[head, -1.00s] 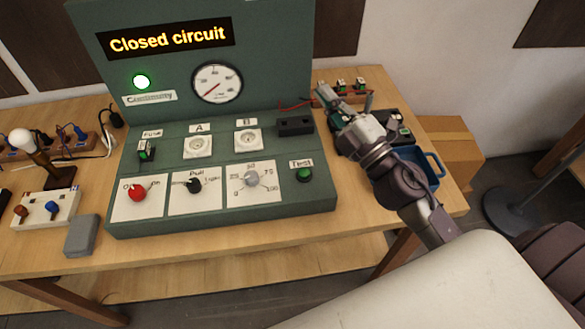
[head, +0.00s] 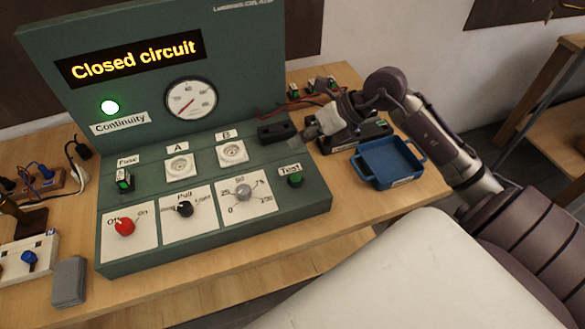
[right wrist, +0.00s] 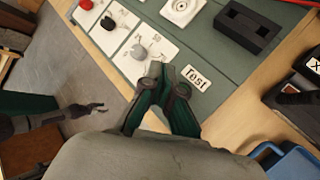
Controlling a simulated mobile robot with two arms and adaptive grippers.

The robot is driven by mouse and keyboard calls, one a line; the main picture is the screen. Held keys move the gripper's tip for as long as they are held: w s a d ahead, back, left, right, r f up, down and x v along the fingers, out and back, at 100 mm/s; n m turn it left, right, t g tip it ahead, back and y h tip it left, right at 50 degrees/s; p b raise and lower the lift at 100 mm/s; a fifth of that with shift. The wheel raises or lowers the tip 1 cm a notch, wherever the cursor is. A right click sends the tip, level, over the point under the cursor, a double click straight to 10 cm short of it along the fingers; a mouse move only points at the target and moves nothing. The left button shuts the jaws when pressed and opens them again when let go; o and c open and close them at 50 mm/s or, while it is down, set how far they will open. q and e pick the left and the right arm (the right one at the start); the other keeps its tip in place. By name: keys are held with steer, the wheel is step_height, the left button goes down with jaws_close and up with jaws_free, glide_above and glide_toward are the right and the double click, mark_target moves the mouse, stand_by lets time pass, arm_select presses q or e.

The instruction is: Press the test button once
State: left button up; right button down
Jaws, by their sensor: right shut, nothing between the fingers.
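The test button (head: 295,180) is a green round button on the right of the green panel's sloped face, under the Test label (head: 289,169). The label also shows in the right wrist view (right wrist: 197,78); the button is hidden there behind my fingers. My right gripper (head: 308,134) is shut and empty. In the head view it appears above the button and to its right, apart from it. Its fingertips (right wrist: 160,70) appear beside the label in the wrist view. My left gripper (right wrist: 97,107) shows small at the left of the wrist view, away from the panel; its opening is unclear.
The display (head: 132,58) reads "Closed circuit" and the continuity light (head: 110,107) glows green. A grey knob (head: 243,192) sits left of the button. A black block (head: 276,131) lies behind it. A blue tray (head: 388,162) stands to the right.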

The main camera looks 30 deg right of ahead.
mark_target(298, 177)
step_height(298, 177, down, 9)
steer(key=b, duration=0.6)
stand_by(1.6)
steer(key=shift+f+b, duration=0.35)
steer(key=shift+b, duration=0.15)
steer(key=shift+f+b, duration=0.4)
stand_by(0.3)
steer(key=shift+r, duration=0.15)
steer(key=shift+r+p, duration=0.55)
steer(key=shift+r, duration=0.15)
